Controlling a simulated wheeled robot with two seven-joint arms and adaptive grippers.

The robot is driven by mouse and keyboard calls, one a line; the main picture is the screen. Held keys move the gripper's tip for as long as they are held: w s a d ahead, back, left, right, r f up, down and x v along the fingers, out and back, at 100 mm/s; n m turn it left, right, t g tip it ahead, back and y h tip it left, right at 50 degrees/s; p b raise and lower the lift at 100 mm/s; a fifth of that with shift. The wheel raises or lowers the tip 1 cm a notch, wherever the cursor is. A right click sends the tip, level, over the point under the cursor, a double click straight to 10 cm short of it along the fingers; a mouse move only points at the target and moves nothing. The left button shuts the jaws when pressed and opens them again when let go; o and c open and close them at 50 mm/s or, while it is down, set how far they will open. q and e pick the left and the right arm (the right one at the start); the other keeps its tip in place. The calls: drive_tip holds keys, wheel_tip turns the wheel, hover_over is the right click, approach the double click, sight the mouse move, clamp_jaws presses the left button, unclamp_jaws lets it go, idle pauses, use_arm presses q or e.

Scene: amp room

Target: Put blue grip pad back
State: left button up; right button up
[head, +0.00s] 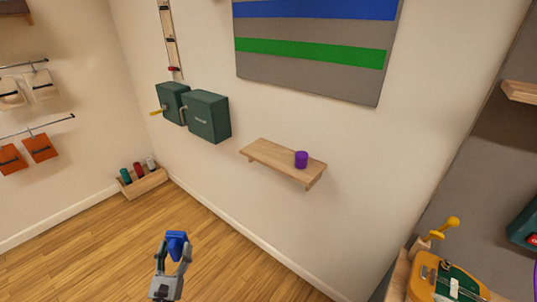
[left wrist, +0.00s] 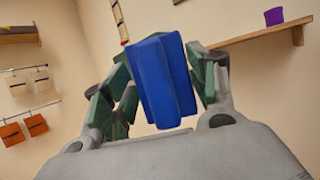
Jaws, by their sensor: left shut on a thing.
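The blue grip pad (head: 177,243) is held in my left gripper (head: 174,254), low in the middle-left of the head view, in the air over the wooden floor. In the left wrist view the blue pad (left wrist: 163,82) stands roughly upright, slightly tilted, between the two green-padded fingers of the left gripper (left wrist: 160,95). The fingers are shut on it from both sides. My right gripper is not in view.
A wooden wall shelf (head: 270,160) holds a purple cylinder (head: 301,159). Two dark green boxes (head: 208,117) are on the wall. A wooden tray (head: 145,184) with several coloured cylinders sits on the floor. A yellow-and-green device (head: 445,279) stands at right.

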use_arm(q)
drive_tip(key=d+f+y+b, duration=0.1)
drive_tip(key=d+f+b, duration=0.2)
drive_tip(key=d, duration=0.3)
drive_tip(key=shift+d+n+y, duration=0.25)
drive_tip(key=shift+n+y, duration=0.05)
drive_tip(key=shift+n, duration=0.1)
idle(0.3)
drive_tip(key=shift+f+b, duration=0.45)
drive_tip(key=shift+b, duration=0.15)
drive_tip(key=shift+w, duration=0.1)
